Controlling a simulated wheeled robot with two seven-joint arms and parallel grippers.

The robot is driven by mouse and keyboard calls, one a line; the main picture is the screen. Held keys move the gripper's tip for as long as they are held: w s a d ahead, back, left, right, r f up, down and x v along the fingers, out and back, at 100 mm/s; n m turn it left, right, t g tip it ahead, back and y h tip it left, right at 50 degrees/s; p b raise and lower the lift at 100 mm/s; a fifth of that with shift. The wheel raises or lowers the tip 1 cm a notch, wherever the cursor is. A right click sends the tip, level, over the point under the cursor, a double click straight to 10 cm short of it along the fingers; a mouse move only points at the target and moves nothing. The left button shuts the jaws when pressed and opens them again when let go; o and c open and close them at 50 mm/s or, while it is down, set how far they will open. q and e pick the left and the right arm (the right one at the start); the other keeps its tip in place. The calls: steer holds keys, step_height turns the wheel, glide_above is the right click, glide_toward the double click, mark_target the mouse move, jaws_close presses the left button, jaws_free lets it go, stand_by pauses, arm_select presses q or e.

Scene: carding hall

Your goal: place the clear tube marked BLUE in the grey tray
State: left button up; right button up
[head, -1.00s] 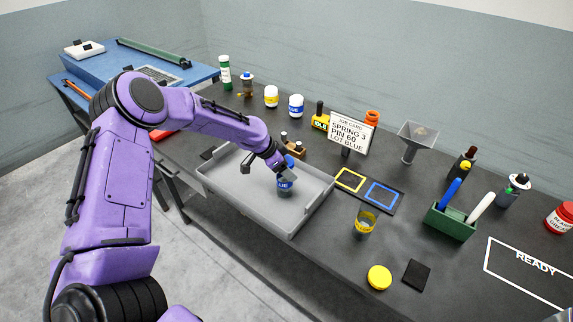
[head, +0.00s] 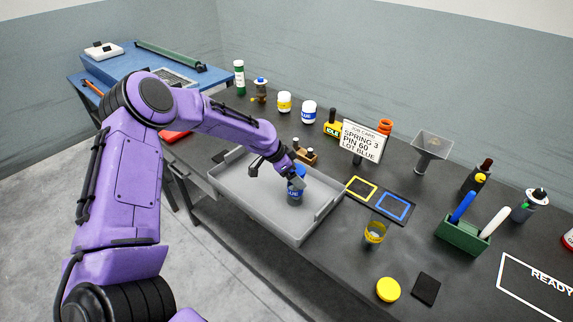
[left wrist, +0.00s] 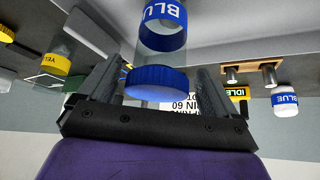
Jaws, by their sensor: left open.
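The clear tube marked BLUE (head: 294,194), with a blue lid and blue label band, stands upright in the grey tray (head: 227,187). In the left wrist view the tube (left wrist: 163,55) appears upside down, its blue lid nearest the gripper. My left gripper (head: 298,182) is at the top of the tube. Its two fingers are open, one on either side of the lid, with gaps visible in the left wrist view (left wrist: 160,88). The fingers partly cover the tube in the head view. My right gripper is not in view.
A clear tube with a yellow band (head: 375,234) stands right of the tray, near a yellow lid (head: 388,289). A mat with yellow and blue outlines (head: 378,199) lies beside the tray. Behind are a job card (head: 362,140), a wooden block (head: 305,156) and white jars.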

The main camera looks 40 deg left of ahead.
arm_select(q)
steer(key=b+v, duration=0.2)
steer(key=v, duration=0.8)
